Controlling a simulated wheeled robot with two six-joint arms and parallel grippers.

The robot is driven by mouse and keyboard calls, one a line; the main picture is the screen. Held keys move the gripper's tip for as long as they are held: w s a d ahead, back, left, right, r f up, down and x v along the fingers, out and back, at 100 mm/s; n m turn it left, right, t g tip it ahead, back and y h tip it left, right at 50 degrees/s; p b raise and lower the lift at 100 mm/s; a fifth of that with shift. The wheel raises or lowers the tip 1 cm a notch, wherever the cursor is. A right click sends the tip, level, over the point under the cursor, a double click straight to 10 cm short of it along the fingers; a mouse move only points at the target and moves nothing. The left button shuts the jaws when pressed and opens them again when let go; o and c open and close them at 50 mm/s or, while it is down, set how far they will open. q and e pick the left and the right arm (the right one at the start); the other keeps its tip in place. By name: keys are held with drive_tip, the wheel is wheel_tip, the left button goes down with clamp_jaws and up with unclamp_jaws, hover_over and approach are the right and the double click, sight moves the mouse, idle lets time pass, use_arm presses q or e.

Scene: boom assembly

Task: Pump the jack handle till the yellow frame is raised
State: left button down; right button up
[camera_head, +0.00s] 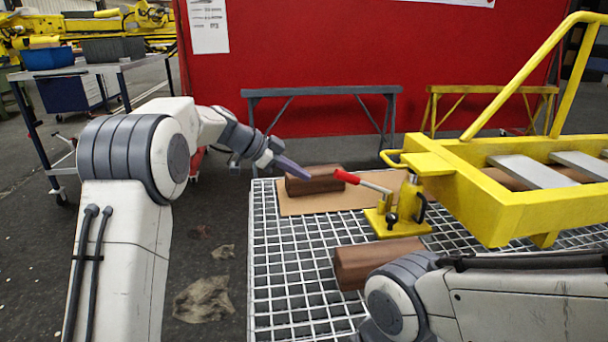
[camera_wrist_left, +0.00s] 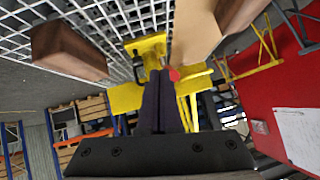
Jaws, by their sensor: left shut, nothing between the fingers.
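The yellow jack (camera_head: 399,210) stands upright on the grating, beside the near end of the yellow frame (camera_head: 478,185). Its handle (camera_head: 362,181) points left and slightly up, with a red grip at the free end. My left gripper (camera_head: 304,175) is shut and empty, a little left of the red grip and apart from it in the head view. In the left wrist view, my shut fingers (camera_wrist_left: 161,78) point toward the jack (camera_wrist_left: 150,48). The red grip (camera_wrist_left: 173,74) shows just beside the fingertips, and the fingers hide most of the handle. My right gripper is not in view.
A brown block (camera_head: 315,180) lies on a tan board (camera_head: 300,204) behind my left gripper. Another brown block (camera_head: 368,260) lies in front of the jack. The white grating (camera_head: 290,260) is clear at the left. Grey and yellow trestles stand before the red wall (camera_head: 300,50).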

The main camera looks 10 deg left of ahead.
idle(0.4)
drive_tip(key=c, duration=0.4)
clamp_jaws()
use_arm(q)
drive_tip(key=s+d+f+n+g+y, duration=0.2)
drive_tip(key=s+d, duration=0.3)
drive_tip(key=s, duration=0.5)
drive_tip(key=s+d+f+n+g+y, duration=0.15)
drive_tip(key=s+d, duration=0.35)
drive_tip(key=s, duration=0.5)
drive_tip(key=s+a+f+n+y, duration=0.2)
drive_tip(key=s+a+f, duration=0.1)
drive_tip(key=s, duration=0.8)
drive_tip(key=s+a+f+n+g+y, duration=0.1)
drive_tip(key=s+a+f+n+y, duration=0.2)
drive_tip(key=s, duration=0.9)
wheel_tip(320, 180, down, 2)
drive_tip(key=shift+a+f, duration=0.1)
drive_tip(key=shift+a, duration=0.2)
